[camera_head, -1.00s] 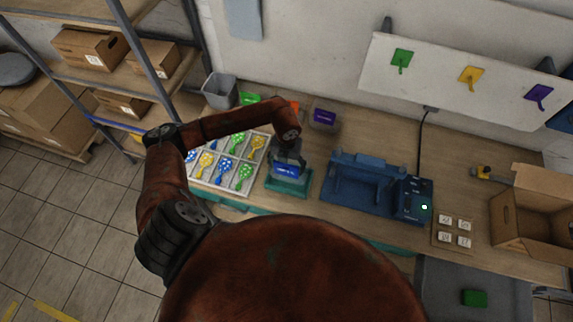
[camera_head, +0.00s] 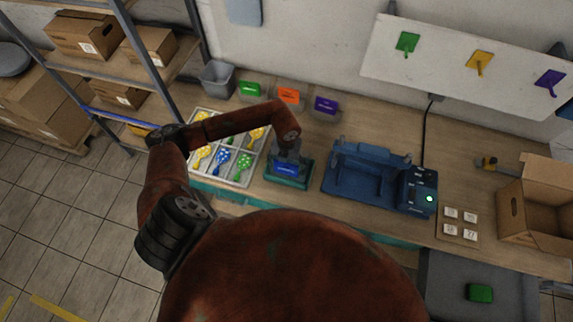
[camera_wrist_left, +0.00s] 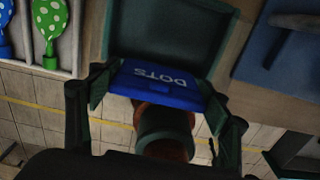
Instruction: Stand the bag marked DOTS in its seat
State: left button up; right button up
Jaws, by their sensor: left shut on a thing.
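The blue bag marked DOTS (camera_head: 286,168) is held in my left gripper (camera_head: 288,154). In the left wrist view the bag (camera_wrist_left: 150,88) spans between the two fingers of my left gripper (camera_wrist_left: 157,95), its lettering upside down in the picture. A teal seat (camera_head: 290,184) is on the table under and around the bag in the head view. In the left wrist view the teal seat (camera_wrist_left: 172,18) shows just beyond the bag. The bag's underside is hidden, so I cannot tell whether it touches the seat. My right gripper is not in view.
A blue machine (camera_head: 365,187) with a green light stands to the right. Green (camera_head: 250,89), orange (camera_head: 289,96) and purple (camera_head: 326,105) items sit behind. An open carton (camera_head: 540,205) is far right.

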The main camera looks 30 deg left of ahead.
pick_arm(q)
jog(key=o, duration=0.9)
jog(key=shift+o, duration=0.2)
jog(key=s+r+p, duration=0.3)
jog(key=r+p, duration=0.2)
jog(key=r, duration=0.2)
jog(key=shift+d, duration=0.3)
